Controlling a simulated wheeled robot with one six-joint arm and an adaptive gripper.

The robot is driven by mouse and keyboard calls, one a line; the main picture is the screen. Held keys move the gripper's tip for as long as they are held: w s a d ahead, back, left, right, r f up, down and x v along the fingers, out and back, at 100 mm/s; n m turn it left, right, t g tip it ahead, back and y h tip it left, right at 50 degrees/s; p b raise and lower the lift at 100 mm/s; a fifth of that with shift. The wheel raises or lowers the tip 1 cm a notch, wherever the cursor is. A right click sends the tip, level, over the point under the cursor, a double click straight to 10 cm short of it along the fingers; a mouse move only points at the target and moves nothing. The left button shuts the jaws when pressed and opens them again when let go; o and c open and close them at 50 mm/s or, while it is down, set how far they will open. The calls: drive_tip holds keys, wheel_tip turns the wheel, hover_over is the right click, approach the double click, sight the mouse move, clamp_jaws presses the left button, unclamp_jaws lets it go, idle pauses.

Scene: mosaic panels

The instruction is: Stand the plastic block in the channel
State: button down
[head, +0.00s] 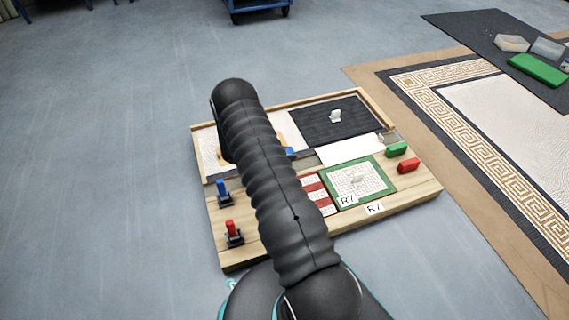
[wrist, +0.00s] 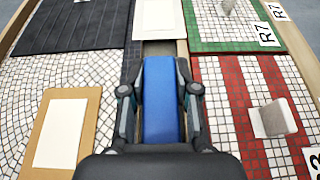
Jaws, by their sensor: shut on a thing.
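My gripper (wrist: 160,91) is shut on a blue block (wrist: 161,112) in the wrist view, one finger on each long side. The block's long face points along a narrow grey channel (wrist: 165,48) between the mosaic panels. The block is over or in this channel; I cannot tell if its underside touches the floor of it. In the head view my arm hides the gripper and most of the block; a small bit of blue (head: 290,152) shows beside the arm.
A wooden board (head: 420,192) carries the panels. A green block (head: 397,149) and red block (head: 408,165) lie at its right; a blue piece (head: 222,187) and red piece (head: 232,228) stand in holders at left. A white card (wrist: 158,20) lies beyond the channel.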

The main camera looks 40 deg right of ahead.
drive_tip(key=shift+w+a+f, duration=0.25)
drive_tip(key=shift+a+f, duration=0.15)
drive_tip(key=shift+a, duration=0.2)
drive_tip(key=shift+f+b, duration=0.4)
drive_tip(key=shift+f, duration=1.6)
drive_tip(key=shift+f, duration=0.6)
drive_tip(key=c, duration=0.9)
unclamp_jaws()
drive_tip(key=shift+o, duration=0.2)
drive_tip(key=shift+r, duration=0.1)
